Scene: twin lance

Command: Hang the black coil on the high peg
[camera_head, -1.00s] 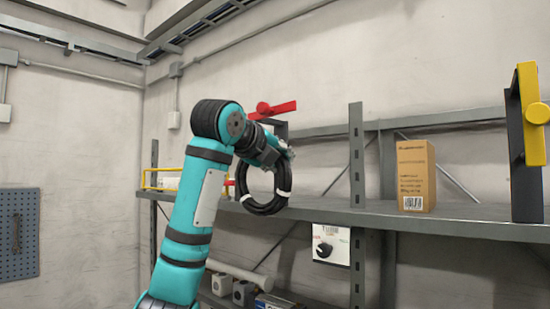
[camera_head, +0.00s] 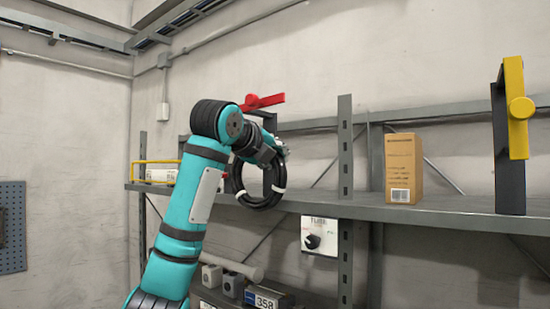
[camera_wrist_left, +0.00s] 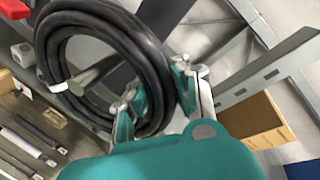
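The black coil (camera_head: 236,180) is a round hoop with white ties, hanging nearly upright in front of the shelf. My left gripper (camera_head: 278,152) has its fingers on either side of the coil's upper right rim. A red bar with a round knob (camera_head: 252,102) stands above and behind the coil on a dark post. My right gripper is out of view.
A grey shelf (camera_head: 350,207) runs behind the coil, with a grey upright (camera_head: 345,150) right of it. A cardboard box (camera_head: 403,168) and a dark stand with a yellow bar and knob (camera_head: 516,110) stand on the right. A yellow rail (camera_head: 155,162) is at left.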

